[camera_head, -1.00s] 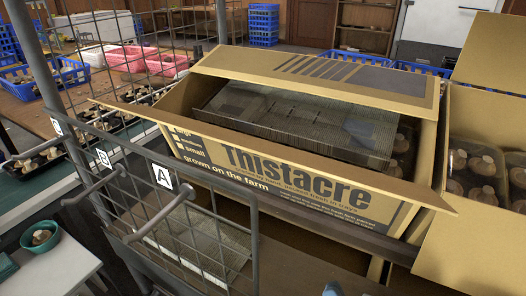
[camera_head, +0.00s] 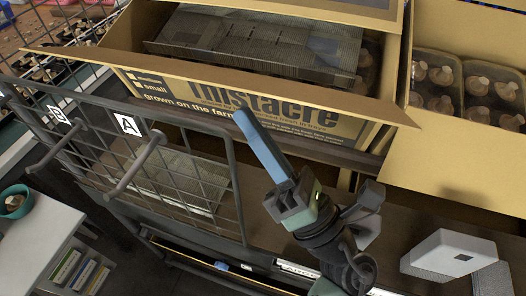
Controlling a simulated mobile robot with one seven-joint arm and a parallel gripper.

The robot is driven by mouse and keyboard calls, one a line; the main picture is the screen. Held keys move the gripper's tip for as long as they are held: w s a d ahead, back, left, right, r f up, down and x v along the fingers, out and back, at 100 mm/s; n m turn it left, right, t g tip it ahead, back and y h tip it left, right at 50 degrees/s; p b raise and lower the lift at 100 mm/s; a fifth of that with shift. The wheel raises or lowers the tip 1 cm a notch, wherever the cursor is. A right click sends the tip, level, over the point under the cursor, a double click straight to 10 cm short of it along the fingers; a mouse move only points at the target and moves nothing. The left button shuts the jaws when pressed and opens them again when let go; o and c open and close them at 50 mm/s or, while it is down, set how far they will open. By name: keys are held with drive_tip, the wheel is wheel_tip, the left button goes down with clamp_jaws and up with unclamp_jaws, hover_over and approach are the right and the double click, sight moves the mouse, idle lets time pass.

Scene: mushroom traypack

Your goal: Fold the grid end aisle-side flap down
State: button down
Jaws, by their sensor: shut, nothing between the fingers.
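The cardboard box printed "Thistacre" (camera_head: 330,138) stands beside the wire grid. Its near long flap (camera_head: 250,88) is raised and sticks out toward me, above the printed wall. Its far flap (camera_head: 300,9) is partly cut off at the top. A grey ribbed sheet (camera_head: 250,42) lies slanted inside the box, with mushroom punnets (camera_head: 371,65) at its right. My gripper (camera_head: 243,116) is shut and empty, its blue fingers pointing up and left. In the picture its tips overlap the printed wall just below the near flap; I cannot tell whether they touch.
The wire grid (camera_head: 238,190) with hooks and labels A and B stands at the left front. A second open box (camera_head: 450,155) with mushroom punnets is at the right. A white device (camera_head: 440,252) lies at lower right. A side table (camera_head: 35,235) with a green bowl (camera_head: 14,203) is at left.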

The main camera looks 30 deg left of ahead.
drive_tip(key=shift+w+a+r, duration=0.1)
drive_tip(key=shift+w+r, duration=0.25)
drive_tip(key=shift+r, duration=0.25)
drive_tip(key=shift+r+p, duration=0.15)
drive_tip(key=shift+p, duration=0.15)
